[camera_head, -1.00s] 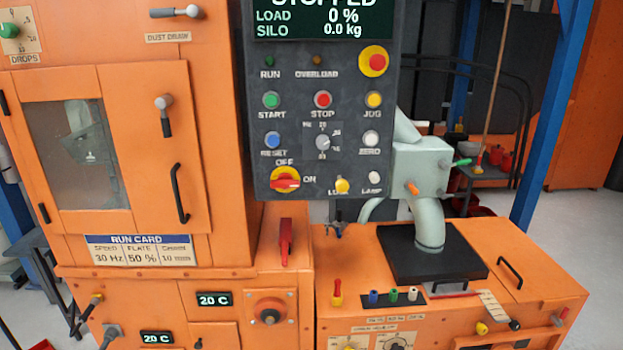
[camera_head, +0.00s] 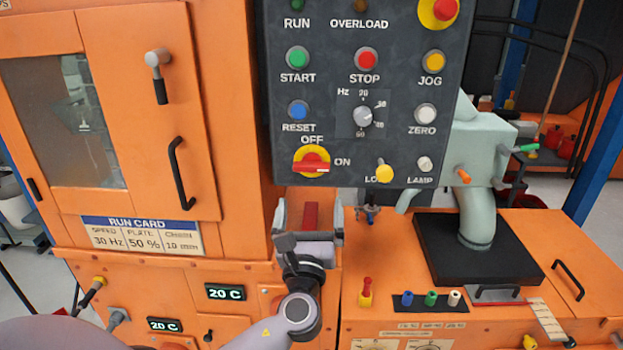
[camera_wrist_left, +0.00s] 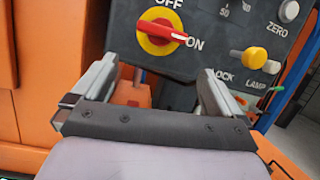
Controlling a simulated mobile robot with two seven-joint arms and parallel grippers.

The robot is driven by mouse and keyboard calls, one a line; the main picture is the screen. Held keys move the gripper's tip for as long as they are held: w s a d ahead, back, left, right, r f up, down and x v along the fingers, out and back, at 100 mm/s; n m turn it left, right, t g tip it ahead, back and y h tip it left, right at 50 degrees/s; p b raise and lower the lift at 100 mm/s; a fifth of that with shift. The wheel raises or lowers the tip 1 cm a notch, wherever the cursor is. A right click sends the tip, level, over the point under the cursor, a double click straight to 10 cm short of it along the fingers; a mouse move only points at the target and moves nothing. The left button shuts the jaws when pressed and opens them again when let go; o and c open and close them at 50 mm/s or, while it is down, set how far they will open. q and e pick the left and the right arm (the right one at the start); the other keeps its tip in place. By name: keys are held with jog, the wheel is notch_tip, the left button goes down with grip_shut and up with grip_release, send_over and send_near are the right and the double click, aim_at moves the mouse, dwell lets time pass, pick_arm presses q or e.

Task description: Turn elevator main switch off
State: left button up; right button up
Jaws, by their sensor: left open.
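The main switch (camera_head: 312,162) is a red handle on a yellow disc at the lower left of the dark control panel (camera_head: 383,140). OFF is printed above it and ON to its right. The red handle lies horizontal, its end towards ON. My left gripper (camera_head: 308,212) is open and empty just below the switch, apart from it. In the left wrist view the switch (camera_wrist_left: 162,35) shows above and between the open fingers (camera_wrist_left: 158,85). My right gripper does not show.
A yellow LOCK knob (camera_head: 384,173) and a white LAMP button (camera_head: 425,163) sit right of the switch. An orange cabinet (camera_head: 225,120) stands close on the left. A red part (camera_head: 311,214) shows behind the left gripper's fingers.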

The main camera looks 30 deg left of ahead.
aim_at(311, 170)
pick_arm(q)
jog(key=shift+m+y, duration=0.5)
jog(key=shift+y, duration=0.1)
jog(key=w+a+r, duration=0.1)
jog(key=w+a+r+p, duration=0.1)
jog(key=w+r, duration=0.1)
jog(key=w+a+r, duration=0.1)
jog(key=shift+w+r, duration=0.3)
jog(key=shift+w, duration=0.05)
jog(key=shift+w+a+r, duration=0.15)
jog(key=shift+w+a, duration=0.15)
jog(key=shift+w, duration=0.1)
jog(key=shift+c, duration=0.3)
jog(key=c, duration=0.9)
